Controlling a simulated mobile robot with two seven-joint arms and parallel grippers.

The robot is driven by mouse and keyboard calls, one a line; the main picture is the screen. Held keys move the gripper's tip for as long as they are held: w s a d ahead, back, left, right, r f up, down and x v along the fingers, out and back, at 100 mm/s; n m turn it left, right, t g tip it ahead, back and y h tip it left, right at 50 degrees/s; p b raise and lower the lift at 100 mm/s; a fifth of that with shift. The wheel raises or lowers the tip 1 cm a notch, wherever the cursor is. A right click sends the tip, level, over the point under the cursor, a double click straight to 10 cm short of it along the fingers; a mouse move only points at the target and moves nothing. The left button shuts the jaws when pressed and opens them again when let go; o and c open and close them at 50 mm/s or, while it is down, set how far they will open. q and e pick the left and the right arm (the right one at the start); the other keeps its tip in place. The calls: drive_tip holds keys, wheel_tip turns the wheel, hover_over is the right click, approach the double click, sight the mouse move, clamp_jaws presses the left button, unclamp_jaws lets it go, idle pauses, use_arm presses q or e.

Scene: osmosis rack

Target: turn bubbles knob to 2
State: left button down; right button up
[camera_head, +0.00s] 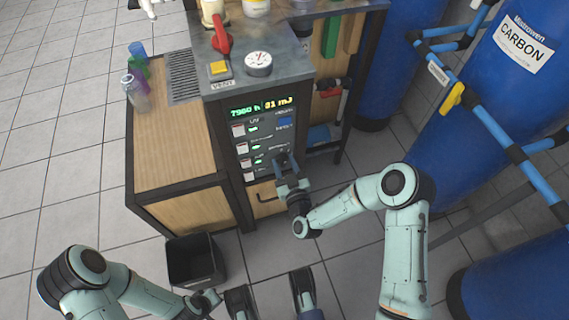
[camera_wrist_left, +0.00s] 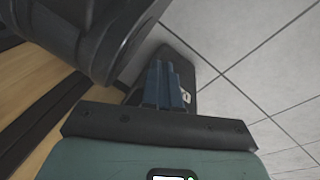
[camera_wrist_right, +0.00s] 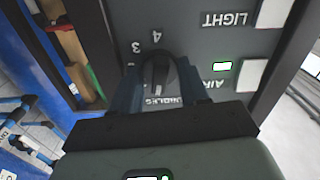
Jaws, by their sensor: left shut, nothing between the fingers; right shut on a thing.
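The bubbles knob (camera_wrist_right: 157,76) is a dark round knob on the grey control panel (camera_head: 263,140). In the right wrist view the panel appears upside down, with a partly covered label beside the knob and the numbers 3 and 4 showing. The other numbers are hidden or hard to read. My right gripper (camera_head: 287,166) is at the lower right of the panel, its fingers closed on both sides of the knob. They hide the knob in the head view. I cannot tell which number it points to. My left gripper (camera_head: 210,300) is low near the floor, shut and empty; its fingers (camera_wrist_left: 165,85) show in the left wrist view.
Several white switches (camera_head: 245,162) with green lights line the panel below a lit display (camera_head: 261,106). A red lever (camera_head: 221,38) and gauge (camera_head: 258,63) sit on top. A black bin (camera_head: 195,260) stands by the wooden cabinet (camera_head: 178,150). Blue tanks (camera_head: 462,95) and pipes stand right.

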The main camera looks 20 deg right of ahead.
drive_tip(key=m, duration=0.3)
drive_tip(key=shift+m, duration=0.4)
drive_tip(key=m, duration=0.4)
drive_tip(key=shift+d+f+m+p, duration=0.1)
drive_tip(key=shift+m+p, duration=0.2)
drive_tip(key=m, duration=0.3)
use_arm(q)
drive_tip(key=shift+w+d+r+t, duration=0.15)
drive_tip(key=shift+w+r+t, duration=0.15)
drive_tip(key=shift+w+r, duration=0.6)
use_arm(e)
drive_tip(key=shift+m, duration=2.1)
drive_tip(key=o, duration=0.8)
drive_tip(key=shift+s, duration=0.1)
